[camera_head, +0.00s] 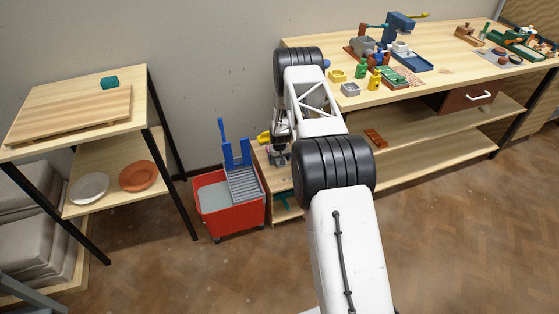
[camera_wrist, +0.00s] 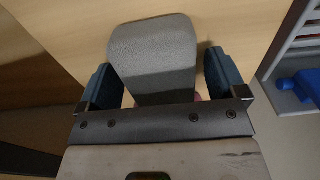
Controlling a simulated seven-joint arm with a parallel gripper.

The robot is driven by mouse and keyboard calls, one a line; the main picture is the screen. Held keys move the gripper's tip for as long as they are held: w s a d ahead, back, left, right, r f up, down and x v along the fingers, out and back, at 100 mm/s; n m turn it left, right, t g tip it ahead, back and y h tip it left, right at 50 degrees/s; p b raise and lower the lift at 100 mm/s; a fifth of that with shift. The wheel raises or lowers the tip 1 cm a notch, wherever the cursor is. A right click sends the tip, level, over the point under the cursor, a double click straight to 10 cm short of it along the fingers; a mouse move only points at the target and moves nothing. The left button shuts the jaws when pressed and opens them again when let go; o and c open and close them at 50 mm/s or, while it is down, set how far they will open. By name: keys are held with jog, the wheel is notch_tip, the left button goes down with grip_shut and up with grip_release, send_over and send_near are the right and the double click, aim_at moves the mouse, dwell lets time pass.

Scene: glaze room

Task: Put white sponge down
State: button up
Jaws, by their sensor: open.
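A pale grey, finely textured block (camera_wrist: 152,52), which looks like the white sponge, lies on a light wooden surface (camera_wrist: 240,25) in the wrist view. My gripper (camera_wrist: 160,68) is open, with one dark blue finger on each side of the block. A narrow gap shows at the right finger; contact at the left finger cannot be told. The block's near end is hidden behind the gripper's bar. In the head view my gripper (camera_head: 279,154) is low over a small wooden stand (camera_head: 276,180); the sponge cannot be made out there.
A red mop bucket (camera_head: 231,214) with a blue wringer (camera_head: 236,152) stands close left of my gripper. A workbench (camera_head: 440,75) with tools is at right. Floor in front is clear.

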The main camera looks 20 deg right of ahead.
notch_tip(320, 180, up, 12)
dwell(1.0)
jog(key=shift+r, duration=0.25)
dwell(0.3)
